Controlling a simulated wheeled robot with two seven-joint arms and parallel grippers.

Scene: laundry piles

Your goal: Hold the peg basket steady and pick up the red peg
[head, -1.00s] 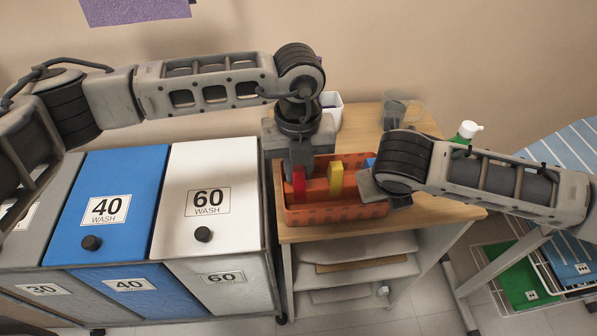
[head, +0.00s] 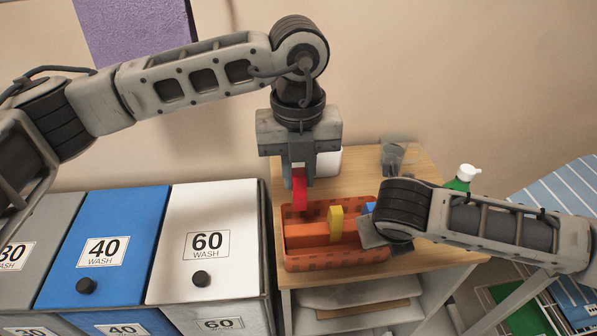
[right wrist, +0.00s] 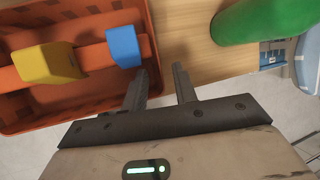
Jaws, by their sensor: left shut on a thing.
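My left gripper (head: 299,172) is shut on the red peg (head: 299,192) and holds it upright just above the basket's back left part. The orange peg basket (head: 330,260) stands on the wooden table top. A yellow peg (head: 336,222) and a blue peg (head: 369,208) sit on the bar inside it; they also show in the right wrist view, yellow (right wrist: 48,63) and blue (right wrist: 124,46). My right gripper (right wrist: 162,80) is at the basket's right end wall. Its fingers are apart, one on each side of the wall, with a gap showing beside the outer finger.
A green bottle with a white cap (head: 461,178) stands at the table's right. A clear glass (head: 392,158) and a white container (head: 328,162) are at the back. Wash bins (head: 210,235) stand to the left. Shelves (head: 360,298) are below the table top.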

